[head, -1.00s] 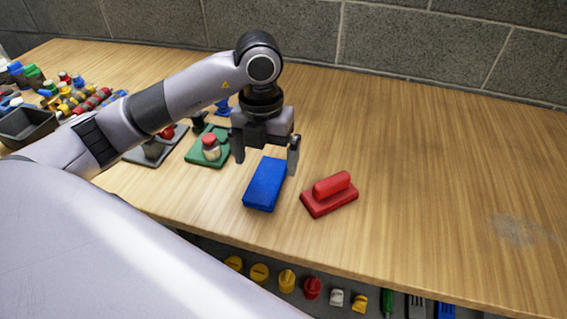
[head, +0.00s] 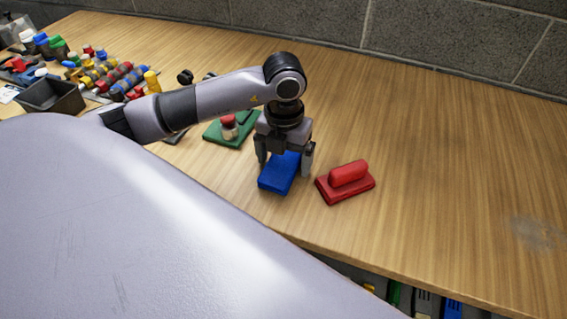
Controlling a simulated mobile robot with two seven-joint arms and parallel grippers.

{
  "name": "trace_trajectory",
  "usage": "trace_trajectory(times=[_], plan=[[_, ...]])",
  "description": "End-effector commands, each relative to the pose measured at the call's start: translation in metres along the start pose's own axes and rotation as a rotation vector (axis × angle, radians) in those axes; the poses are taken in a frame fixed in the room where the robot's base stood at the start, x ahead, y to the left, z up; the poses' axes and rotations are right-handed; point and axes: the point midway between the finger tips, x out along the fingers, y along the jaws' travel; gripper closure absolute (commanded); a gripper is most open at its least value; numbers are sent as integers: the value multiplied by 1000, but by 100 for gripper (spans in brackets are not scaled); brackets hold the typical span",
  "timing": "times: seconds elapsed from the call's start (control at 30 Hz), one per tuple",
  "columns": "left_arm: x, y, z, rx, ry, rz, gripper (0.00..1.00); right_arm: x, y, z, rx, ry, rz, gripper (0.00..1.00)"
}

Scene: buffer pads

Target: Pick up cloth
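The fingers are spread apart and look open, and the gripper hides the pad's far end. I cannot tell whether the fingers touch the pad. My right gripper is not in view.
A red block with a handle (head: 347,181) sits just right of the blue pad. A green pad (head: 228,137) with a red-capped jar is behind left. A dark bin (head: 52,97) and several coloured parts are far left. The table's right side is clear.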

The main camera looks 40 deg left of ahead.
Motion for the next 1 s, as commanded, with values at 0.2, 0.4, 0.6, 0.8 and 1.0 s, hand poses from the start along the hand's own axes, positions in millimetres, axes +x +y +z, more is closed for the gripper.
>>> trace_trajectory(times=[0.2, 0.4, 0.6, 0.8, 1.0], plan=[[0, 0, 0, 0, 0, 0, 62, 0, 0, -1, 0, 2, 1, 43], [-1, 0, 0, 0, 0, 0, 62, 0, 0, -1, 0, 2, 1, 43], [-10, 0, 1, 0, -2, -1, 62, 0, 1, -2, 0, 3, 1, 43], [-43, 0, 1, 0, -6, -2, 62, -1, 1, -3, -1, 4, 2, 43], [-106, 0, 2, 1, -10, -3, 62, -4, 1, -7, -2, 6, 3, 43]])
